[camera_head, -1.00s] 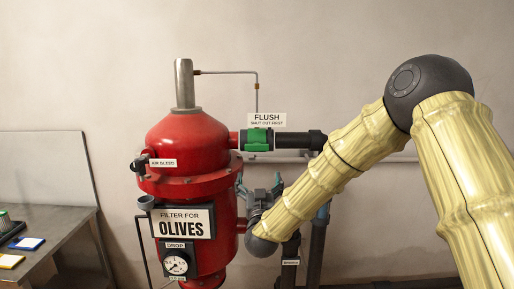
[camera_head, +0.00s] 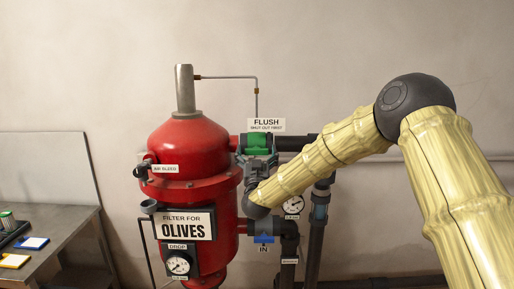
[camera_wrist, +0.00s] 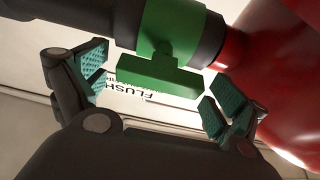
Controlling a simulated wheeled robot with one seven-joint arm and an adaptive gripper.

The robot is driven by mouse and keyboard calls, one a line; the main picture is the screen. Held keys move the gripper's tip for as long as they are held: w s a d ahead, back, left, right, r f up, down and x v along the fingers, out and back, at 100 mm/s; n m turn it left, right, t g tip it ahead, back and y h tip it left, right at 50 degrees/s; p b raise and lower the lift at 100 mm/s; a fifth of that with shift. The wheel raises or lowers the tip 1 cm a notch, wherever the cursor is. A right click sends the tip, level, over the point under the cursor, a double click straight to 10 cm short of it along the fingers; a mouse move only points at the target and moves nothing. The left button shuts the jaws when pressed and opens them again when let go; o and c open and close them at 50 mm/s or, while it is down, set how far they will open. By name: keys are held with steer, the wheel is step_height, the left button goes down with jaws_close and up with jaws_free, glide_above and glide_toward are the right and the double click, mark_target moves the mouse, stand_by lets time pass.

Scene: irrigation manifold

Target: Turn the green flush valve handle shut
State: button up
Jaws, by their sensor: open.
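The green flush valve handle (camera_head: 258,144) sits on the dark pipe at the right of the red filter, under the FLUSH sign (camera_head: 266,125). In the wrist view the handle (camera_wrist: 160,75) is a green bar on a short stem from a green valve body (camera_wrist: 172,25). The bar lies roughly along the pipe, slightly tilted in the picture. My gripper (camera_head: 257,160) is just below the valve. In the wrist view my gripper (camera_wrist: 155,85) is open, with one teal-padded finger at each end of the bar. No clear contact shows.
The red filter tank (camera_head: 190,150) stands close to the left of my gripper. A blue handle (camera_head: 263,239) marked IN and a gauge (camera_head: 293,206) are below. A metal table (camera_head: 60,230) with small items is at far left.

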steer(key=shift+w+r, duration=0.2)
steer(key=shift+w, duration=0.1)
steer(key=c, duration=1)
steer(key=shift+c, duration=0.2)
